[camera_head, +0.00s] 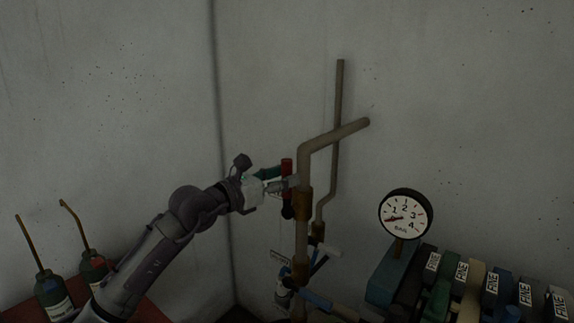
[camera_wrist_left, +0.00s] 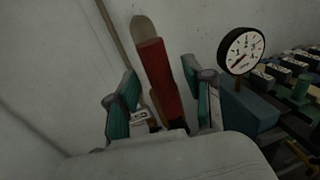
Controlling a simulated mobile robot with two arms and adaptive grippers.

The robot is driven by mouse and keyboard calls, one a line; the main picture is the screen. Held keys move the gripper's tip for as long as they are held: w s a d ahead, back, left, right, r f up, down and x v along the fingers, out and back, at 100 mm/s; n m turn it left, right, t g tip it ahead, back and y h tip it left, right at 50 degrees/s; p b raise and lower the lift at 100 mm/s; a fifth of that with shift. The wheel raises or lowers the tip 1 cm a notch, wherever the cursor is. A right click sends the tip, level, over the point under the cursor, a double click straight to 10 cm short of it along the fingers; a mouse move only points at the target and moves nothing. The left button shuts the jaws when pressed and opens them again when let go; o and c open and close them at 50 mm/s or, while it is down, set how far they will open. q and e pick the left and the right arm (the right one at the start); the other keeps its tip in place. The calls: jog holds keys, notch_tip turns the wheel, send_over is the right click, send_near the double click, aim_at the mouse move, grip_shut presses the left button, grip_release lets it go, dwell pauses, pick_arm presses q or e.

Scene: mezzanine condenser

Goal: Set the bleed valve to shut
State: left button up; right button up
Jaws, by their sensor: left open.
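A red valve handle (camera_head: 287,167) stands upright beside the vertical brass-coloured pipe (camera_head: 302,225). It also shows as a red bar in the left wrist view (camera_wrist_left: 158,80). No readable label tells whether it is the bleed valve. My left gripper (camera_head: 276,180) is at this handle, reaching in from the left. In the left wrist view its two teal-padded fingers (camera_wrist_left: 160,105) are apart, one on each side of the red bar, with visible gaps. My right gripper is not in view.
A round gauge (camera_head: 405,216) stands at right, beside a row of blocks labelled FINE (camera_head: 490,284). Green oil cans (camera_head: 52,293) stand at lower left. Grey walls close the back.

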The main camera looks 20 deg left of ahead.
pick_arm(q)
jog(key=shift+x, duration=0.85)
jog(key=shift+s, duration=0.1)
grip_shut()
